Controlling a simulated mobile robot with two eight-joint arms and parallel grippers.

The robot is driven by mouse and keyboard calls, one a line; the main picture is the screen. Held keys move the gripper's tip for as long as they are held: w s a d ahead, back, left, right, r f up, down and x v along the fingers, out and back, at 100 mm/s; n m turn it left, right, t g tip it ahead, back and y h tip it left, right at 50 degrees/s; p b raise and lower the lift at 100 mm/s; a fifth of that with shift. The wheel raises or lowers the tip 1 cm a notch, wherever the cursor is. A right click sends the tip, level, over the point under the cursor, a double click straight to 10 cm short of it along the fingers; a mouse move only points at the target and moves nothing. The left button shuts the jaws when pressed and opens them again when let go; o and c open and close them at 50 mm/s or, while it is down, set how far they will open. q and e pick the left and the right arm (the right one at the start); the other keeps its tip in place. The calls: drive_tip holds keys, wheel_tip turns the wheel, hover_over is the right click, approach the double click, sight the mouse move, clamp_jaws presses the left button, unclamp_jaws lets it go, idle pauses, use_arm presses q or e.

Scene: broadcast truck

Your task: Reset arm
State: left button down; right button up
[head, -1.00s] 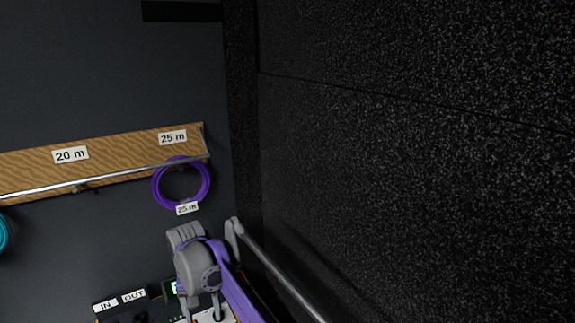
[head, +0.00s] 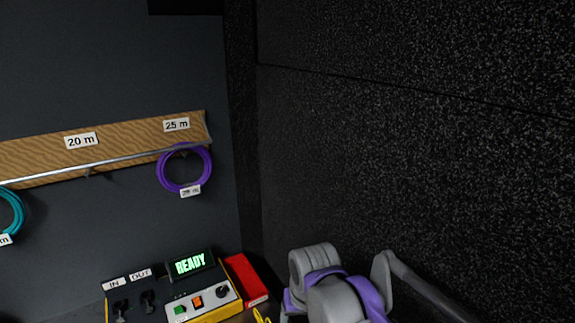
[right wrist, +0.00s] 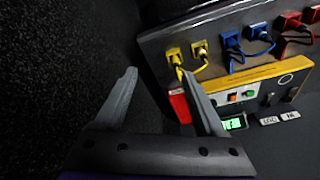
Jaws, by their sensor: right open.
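My right arm, grey and purple, shows at the bottom right of the head view, beside the speckled black wall. Its gripper tips are out of that view. In the right wrist view my right gripper (right wrist: 159,73) is open, with two grey fingers spread apart. Nothing shows clamped between them. The right finger overlaps the view of a yellow plug and cable (right wrist: 174,55) on a grey panel, and contact cannot be told. My left gripper is not in view.
A tester (head: 205,301) with a green READY display (head: 190,264) stands low, beside a red block (head: 245,278). A purple cable coil (head: 184,168) and a teal one (head: 10,212) hang from a rail. The black wall (head: 400,150) fills the right. Blue plugs (right wrist: 233,45) sit on the panel.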

drive_tip(key=s+d+f+t, duration=0.1)
drive_tip(key=s+d+f, duration=0.4)
drive_tip(key=s+d, duration=0.2)
drive_tip(key=s+d+f+m+t, duration=0.1)
drive_tip(key=s+d+f+t, duration=0.1)
drive_tip(key=s+d+f, duration=0.3)
drive_tip(key=s+d, duration=0.3)
drive_tip(key=s, duration=0.2)
drive_tip(key=shift+s+h, duration=0.3)
drive_tip(key=shift+h, duration=0.1)
drive_tip(key=shift+f, duration=0.2)
drive_tip(key=shift+c, duration=0.4)
